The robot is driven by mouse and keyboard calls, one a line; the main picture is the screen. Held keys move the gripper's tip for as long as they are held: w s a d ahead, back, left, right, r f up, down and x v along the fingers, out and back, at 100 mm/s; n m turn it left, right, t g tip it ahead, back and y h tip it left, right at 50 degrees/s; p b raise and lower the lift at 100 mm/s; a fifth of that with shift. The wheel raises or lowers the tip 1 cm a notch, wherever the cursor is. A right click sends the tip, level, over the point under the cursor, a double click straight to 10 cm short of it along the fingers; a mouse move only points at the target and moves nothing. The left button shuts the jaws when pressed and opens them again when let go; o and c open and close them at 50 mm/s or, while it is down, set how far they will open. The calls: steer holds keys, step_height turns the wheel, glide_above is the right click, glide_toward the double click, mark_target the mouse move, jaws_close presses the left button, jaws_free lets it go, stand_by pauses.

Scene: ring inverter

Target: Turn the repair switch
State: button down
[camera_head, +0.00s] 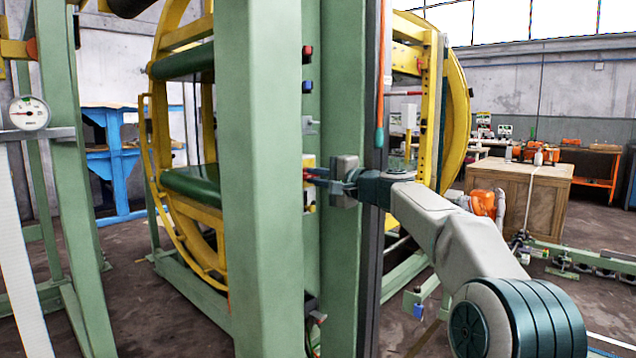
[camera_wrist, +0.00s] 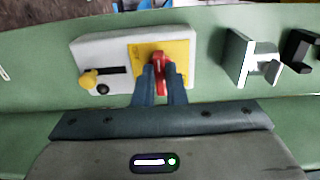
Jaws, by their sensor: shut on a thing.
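The repair switch, a red handle (camera_wrist: 158,62), sits on a yellow plate (camera_wrist: 183,50) at the right part of a white box (camera_wrist: 110,50) on the green post. In the wrist view the handle stands roughly upright. My gripper (camera_wrist: 161,74) is shut on the red handle, with one blue-grey finger on each side of it. In the head view my gripper (camera_head: 318,179) reaches the side of the green post from the right, and only a little of the yellow plate (camera_head: 308,161) shows.
A yellow knob (camera_wrist: 88,79) by a black slot is on the white box's left part. A grey bracket (camera_wrist: 250,62) stands out to its right. Red (camera_head: 307,52) and blue (camera_head: 307,86) buttons sit higher on the post. The large yellow ring (camera_head: 165,150) stands behind.

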steer(key=shift+f, duration=0.15)
steer(key=c, duration=1.5)
jaws_free()
steer(key=shift+a, duration=0.1)
steer(key=shift+s, duration=0.1)
steer(key=shift+s+d, duration=0.1)
steer(key=shift+d, duration=0.2)
steer(key=v, duration=1.3)
steer(key=shift+s+b, duration=0.15)
steer(key=shift+b, duration=0.2)
